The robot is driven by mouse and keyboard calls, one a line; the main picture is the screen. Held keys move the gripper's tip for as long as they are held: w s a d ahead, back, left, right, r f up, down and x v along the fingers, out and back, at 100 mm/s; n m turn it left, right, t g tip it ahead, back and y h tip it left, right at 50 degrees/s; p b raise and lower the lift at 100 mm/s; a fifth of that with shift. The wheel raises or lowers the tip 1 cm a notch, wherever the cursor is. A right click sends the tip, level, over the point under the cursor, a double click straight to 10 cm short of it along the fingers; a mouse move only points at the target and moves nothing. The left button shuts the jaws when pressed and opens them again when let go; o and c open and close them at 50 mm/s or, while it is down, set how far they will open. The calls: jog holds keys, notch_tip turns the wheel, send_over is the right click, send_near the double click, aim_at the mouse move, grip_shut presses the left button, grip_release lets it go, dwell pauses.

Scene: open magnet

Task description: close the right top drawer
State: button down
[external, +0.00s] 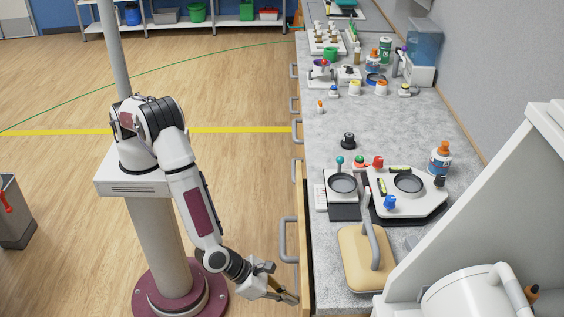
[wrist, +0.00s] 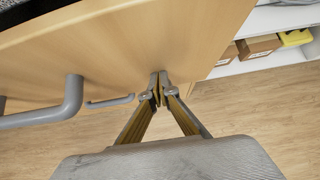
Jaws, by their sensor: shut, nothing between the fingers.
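A wooden drawer front (external: 304,215) stands out from the near part of the counter, with a dark gap behind it, so this drawer is partly open. Its grey handle (external: 287,240) faces the floor side. In the wrist view, the wooden front (wrist: 150,40) fills the upper left, with the handle (wrist: 72,105) at left. My gripper (external: 291,297) is low beside the drawer front, nearer the camera than the handle. In the wrist view my gripper (wrist: 160,87) is shut and empty, its tips at the wooden front; I cannot tell if they touch it.
The grey countertop (external: 330,265) holds a tan block with a grey handle (external: 368,255), lab devices and bottles. More handles (external: 296,170) line the counter front. A white shelf with boxes (wrist: 262,45) shows at upper right in the wrist view. The floor (external: 240,180) beside the counter is clear.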

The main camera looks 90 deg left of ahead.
aim_at(312, 297)
jog(key=w, duration=0.5)
jog(key=shift+w, duration=0.15)
jog(key=shift+w+r, duration=0.1)
jog(key=shift+w, duration=0.15)
jog(key=shift+w, duration=0.1)
jog(key=shift+s, duration=0.2)
jog(key=s+r, duration=0.6)
jog(key=s, duration=0.5)
jog(key=shift+s+r, duration=0.25)
jog(key=shift+r, duration=0.15)
jog(key=shift+n, duration=0.3)
dwell(0.3)
